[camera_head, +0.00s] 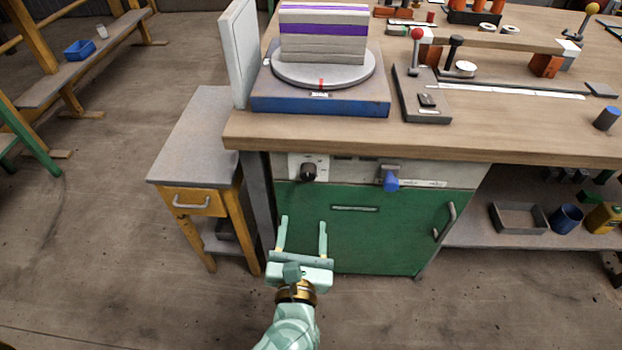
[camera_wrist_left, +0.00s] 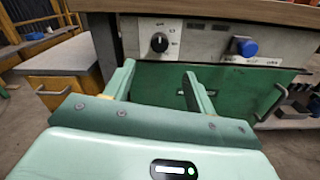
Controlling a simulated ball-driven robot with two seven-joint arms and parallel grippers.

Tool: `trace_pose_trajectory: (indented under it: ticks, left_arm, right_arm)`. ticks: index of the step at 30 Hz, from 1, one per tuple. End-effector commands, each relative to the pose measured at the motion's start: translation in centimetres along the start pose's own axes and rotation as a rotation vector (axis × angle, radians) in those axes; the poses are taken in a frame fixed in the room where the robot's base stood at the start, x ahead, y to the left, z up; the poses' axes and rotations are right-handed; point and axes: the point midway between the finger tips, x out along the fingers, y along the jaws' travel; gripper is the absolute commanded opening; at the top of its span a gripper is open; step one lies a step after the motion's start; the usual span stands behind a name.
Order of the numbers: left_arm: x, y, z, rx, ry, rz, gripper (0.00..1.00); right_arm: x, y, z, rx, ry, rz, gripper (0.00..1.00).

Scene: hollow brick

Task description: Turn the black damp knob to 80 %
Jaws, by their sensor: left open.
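The black damp knob (camera_head: 308,172) sits on a white scale plate at the left of the panel under the table top. In the left wrist view the black knob (camera_wrist_left: 159,42) shows with a white pointer mark and small scale marks around it, too small to read. My left gripper (camera_head: 303,221) is open and empty, below the knob and in front of the green door, apart from the knob. In the left wrist view its two fingers (camera_wrist_left: 158,78) point toward the panel, with the knob beyond and above the gap. My right gripper is not in view.
A blue knob (camera_head: 390,182) is right of the black one on the panel. The green cabinet door (camera_head: 375,240) with a handle lies below. The wooden table top (camera_head: 440,135) overhangs the panel. A small side table (camera_head: 195,140) stands at the left.

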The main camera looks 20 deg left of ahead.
Motion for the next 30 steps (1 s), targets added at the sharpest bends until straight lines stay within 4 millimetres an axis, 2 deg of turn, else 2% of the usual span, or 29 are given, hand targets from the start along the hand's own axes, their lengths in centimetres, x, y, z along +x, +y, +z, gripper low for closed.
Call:
trace_pose_trajectory:
  ticks: [9, 15, 21, 29, 30]
  left_arm:
    - [8.2, -0.1, -0.4, 0.003, 0.0, 0.0, 0.56]
    - [12.0, -0.1, -0.3, 0.006, 0.001, -0.001, 0.56]
    - [13.6, -0.1, -0.2, 0.007, 0.0, -0.002, 0.56]
    - [13.7, -0.1, -0.1, 0.007, 0.0, -0.002, 0.56]
    - [13.7, -0.1, -0.1, 0.007, 0.0, -0.002, 0.5]
  right_arm:
    - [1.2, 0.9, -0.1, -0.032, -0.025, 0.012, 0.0]
    - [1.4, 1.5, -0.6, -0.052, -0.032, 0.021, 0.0]
    - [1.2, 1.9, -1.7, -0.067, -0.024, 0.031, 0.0]
    - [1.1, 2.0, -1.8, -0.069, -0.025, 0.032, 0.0]
    - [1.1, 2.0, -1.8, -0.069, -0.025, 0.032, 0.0]
